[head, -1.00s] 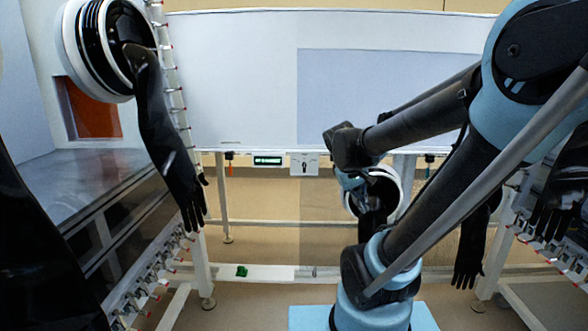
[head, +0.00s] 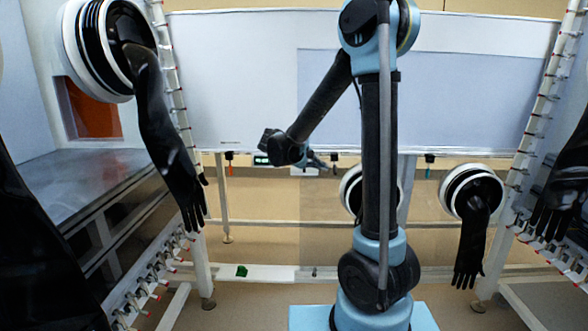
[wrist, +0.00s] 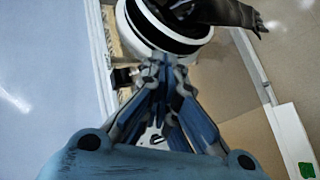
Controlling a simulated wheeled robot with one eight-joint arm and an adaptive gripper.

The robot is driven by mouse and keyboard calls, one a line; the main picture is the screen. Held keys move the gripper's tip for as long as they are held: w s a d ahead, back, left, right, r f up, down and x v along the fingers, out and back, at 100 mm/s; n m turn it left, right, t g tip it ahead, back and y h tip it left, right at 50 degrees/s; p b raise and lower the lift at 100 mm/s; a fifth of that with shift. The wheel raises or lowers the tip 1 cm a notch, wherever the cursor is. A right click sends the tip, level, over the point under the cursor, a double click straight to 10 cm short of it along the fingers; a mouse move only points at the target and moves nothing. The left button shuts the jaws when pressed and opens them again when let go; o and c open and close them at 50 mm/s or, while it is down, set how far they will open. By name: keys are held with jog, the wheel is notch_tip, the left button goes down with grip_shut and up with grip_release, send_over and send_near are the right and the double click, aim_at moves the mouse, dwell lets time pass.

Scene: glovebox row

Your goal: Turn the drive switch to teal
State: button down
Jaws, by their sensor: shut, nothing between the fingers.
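The drive switch is likely the small white plate (head: 300,172) with a dark knob under the long white panel. In the head view my arm's end covers most of it, including the knob. In the wrist view, a white patch with a dark mark (wrist: 153,138) shows between the finger links and looks like this plate. My gripper (head: 324,164) is shut and empty, in front of or just right of the plate. It also shows in the wrist view (wrist: 165,75). I cannot tell whether it touches the switch. The knob's direction and any teal mark cannot be read.
A small display (head: 261,160) sits left of the plate, partly hidden. Glove ports with hanging black gloves stand at left (head: 165,120) and right (head: 473,200). A green object (head: 242,271) lies on a low white rail.

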jog(key=w+a+f+n+t+h, duration=0.1)
jog(key=w+a+f+t+h, duration=0.2)
jog(key=a, duration=0.8)
jog(key=w+a+f+n+t, duration=0.1)
jog(key=w+a+f+t, duration=0.2)
jog(key=a, duration=0.7)
jog(key=s+d+x, duration=0.1)
jog(key=x, duration=1.2)
jog(key=shift+s+d+r, duration=0.2)
jog(key=shift+d+r, duration=0.05)
jog(key=shift+r, duration=0.15)
jog(key=shift+a+r, duration=0.1)
jog(key=shift+a, duration=0.05)
